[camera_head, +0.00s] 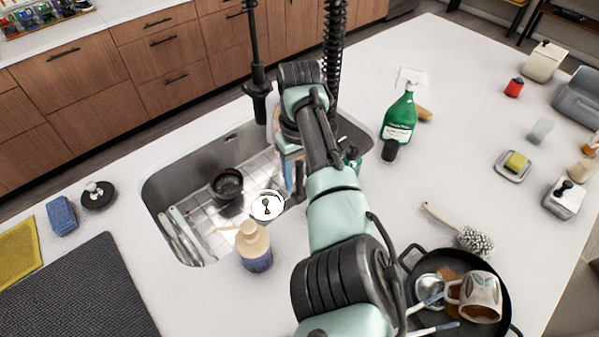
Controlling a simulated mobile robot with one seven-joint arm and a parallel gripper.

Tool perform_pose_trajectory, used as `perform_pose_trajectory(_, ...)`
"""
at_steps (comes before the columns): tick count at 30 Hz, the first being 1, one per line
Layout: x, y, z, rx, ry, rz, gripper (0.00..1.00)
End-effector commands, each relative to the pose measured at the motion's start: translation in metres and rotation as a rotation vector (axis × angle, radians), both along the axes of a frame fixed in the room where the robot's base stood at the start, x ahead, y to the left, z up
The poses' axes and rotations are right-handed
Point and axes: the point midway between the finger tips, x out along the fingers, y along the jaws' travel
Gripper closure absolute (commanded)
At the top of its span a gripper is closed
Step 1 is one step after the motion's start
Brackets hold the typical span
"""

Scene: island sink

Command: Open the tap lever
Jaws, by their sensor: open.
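The tap is black, with a tall coiled spring neck (335,45) and a dark hanging spray head (258,90) over the far edge of the sink (165,190). My mint-green and black arm reaches up from the bottom over the sink's right side and covers the lower part of the tap. I cannot make out the tap lever, so I cannot tell its position. My gripper does not show; the end of my arm is hidden behind its own links near the tap. No contact with the tap can be confirmed.
A dark bowl (227,184) sits in the sink. A pump bottle (254,247) stands at its front edge. A green bottle (400,117) stands right of the tap. A black pan (500,285) holding a mug (480,297) and a brush (470,238) are on the right.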

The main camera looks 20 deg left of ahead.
Motion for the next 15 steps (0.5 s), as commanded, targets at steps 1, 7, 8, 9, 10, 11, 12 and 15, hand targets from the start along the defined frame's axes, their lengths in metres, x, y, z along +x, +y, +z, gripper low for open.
perform_pose_trajectory(1, 0.000, 0.000, -0.005, 0.000, 0.001, 0.000, 0.49)
perform_pose_trajectory(7, 0.000, 0.000, -0.014, -0.001, -0.001, 0.001, 0.49)
perform_pose_trajectory(8, 0.000, 0.000, -0.015, -0.001, -0.001, 0.001, 0.49)
perform_pose_trajectory(9, 0.000, 0.000, -0.015, -0.001, -0.001, 0.001, 0.49)
perform_pose_trajectory(10, 0.000, 0.000, -0.015, -0.001, -0.001, 0.001, 0.49)
perform_pose_trajectory(11, 0.000, 0.000, -0.015, 0.000, -0.001, 0.001, 0.49)
perform_pose_trajectory(12, 0.000, 0.000, -0.015, 0.000, -0.001, 0.001, 0.49)
perform_pose_trajectory(15, 0.000, 0.000, -0.015, 0.000, -0.001, 0.001, 0.58)
